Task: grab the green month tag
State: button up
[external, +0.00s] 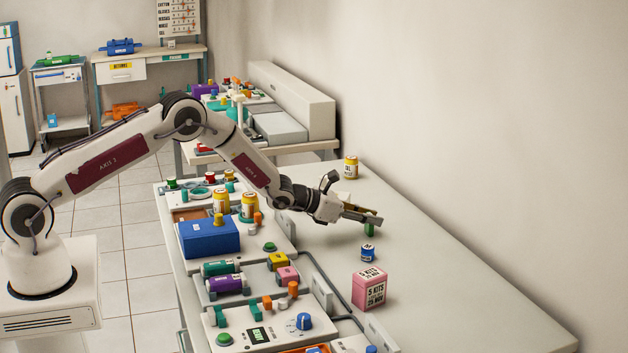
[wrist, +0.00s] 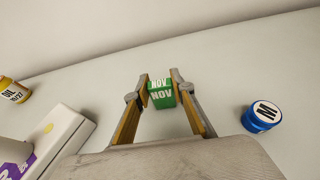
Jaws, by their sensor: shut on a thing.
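The green month tag (wrist: 161,96) is a small green block with "NOV" in white on two of its faces. In the wrist view it sits between the two fingertips of my gripper (wrist: 160,90), which is shut on it. In the external view the green tag (external: 370,230) shows just below the fingertips of my gripper (external: 366,217), over the bare right part of the table. I cannot tell whether its lower end touches the table.
A blue round container (external: 368,252) with a white label stands close by; it also shows in the wrist view (wrist: 262,115). A pink "5 KITS" box (external: 369,287) stands nearer. A yellow jar (external: 351,167) stands behind. The table's right side (external: 470,275) is clear.

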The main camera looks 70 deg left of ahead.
jog(key=shift+r, duration=5)
